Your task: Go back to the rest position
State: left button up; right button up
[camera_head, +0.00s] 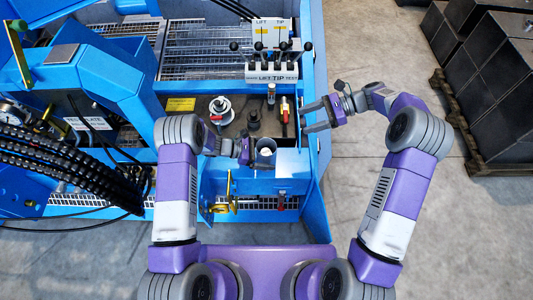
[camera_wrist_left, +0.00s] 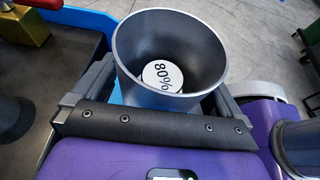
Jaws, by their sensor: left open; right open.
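My left gripper (camera_head: 254,152) is over the blue machine's front ledge, beside a small grey cup (camera_head: 265,148). In the left wrist view its two fingers stand apart on either side of the cup (camera_wrist_left: 170,60), which is upright and has a white disc marked "80%" inside. I cannot tell whether the fingers touch the cup. My right gripper (camera_head: 318,115) is open and empty near the machine's right edge, with its fingers pointing left.
The blue machine (camera_head: 318,50) has a lever block (camera_head: 272,72), a round fitting (camera_head: 220,108), a dark knob (camera_head: 253,119) and a red-handled valve (camera_head: 285,108) close by. Black hoses (camera_head: 75,165) lie at left. Dark crates (camera_head: 490,75) stand on a pallet at right. The floor between is clear.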

pick_arm(q)
jog(key=v, duration=0.7)
jog(key=shift+a, duration=0.25)
jog(key=shift+r, duration=0.1)
